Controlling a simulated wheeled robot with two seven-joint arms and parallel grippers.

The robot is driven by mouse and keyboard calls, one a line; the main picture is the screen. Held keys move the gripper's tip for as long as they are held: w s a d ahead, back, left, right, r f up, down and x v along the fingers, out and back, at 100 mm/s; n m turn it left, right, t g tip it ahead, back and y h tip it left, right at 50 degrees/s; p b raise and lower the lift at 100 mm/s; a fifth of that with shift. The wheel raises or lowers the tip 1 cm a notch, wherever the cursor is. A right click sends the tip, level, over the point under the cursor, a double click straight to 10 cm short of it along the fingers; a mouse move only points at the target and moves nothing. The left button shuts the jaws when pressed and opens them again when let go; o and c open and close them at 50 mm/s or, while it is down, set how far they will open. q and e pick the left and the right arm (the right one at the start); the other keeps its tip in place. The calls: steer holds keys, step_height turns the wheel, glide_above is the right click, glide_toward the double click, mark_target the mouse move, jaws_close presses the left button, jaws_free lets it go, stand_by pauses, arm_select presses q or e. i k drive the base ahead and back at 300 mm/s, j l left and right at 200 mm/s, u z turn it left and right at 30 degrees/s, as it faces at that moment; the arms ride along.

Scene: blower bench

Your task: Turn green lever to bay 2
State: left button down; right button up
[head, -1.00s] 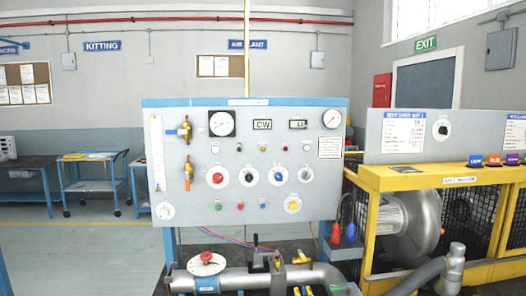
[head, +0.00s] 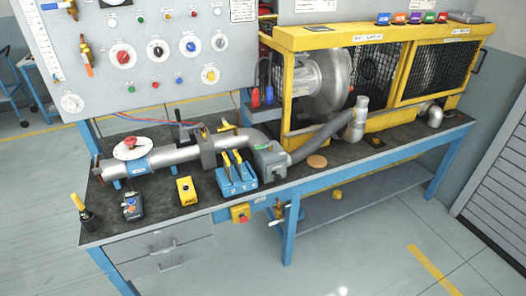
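I cannot make out a green lever or a bay 2 label at this size. A blue block with yellow-topped upright levers (head: 236,177) stands on the dark bench top, right of centre of the pipe run. A grey pipe (head: 180,155) runs along the bench behind it, with a dark clamp-like fitting (head: 208,153) around it. A small green button (head: 130,88) and several coloured knobs, such as a red one (head: 123,57), sit on the grey panel (head: 100,110). Neither of my grippers is in view.
Yellow-framed blower housings (head: 375,40) fill the back right of the bench. A red mushroom button on a white disc (head: 131,146), a yellow box (head: 187,190) and a dark box (head: 132,207) stand along the left part. The bench's front right stretch (head: 400,150) is mostly clear.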

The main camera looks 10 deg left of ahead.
mark_target(264, 146)
steer(key=i+j, duration=0.6)
steer(key=k+j, duration=0.1)
steer(key=j, duration=0.15)
steer(key=j+z, duration=0.15)
steer(key=k+j, duration=0.05)
steer(key=j, duration=0.05)
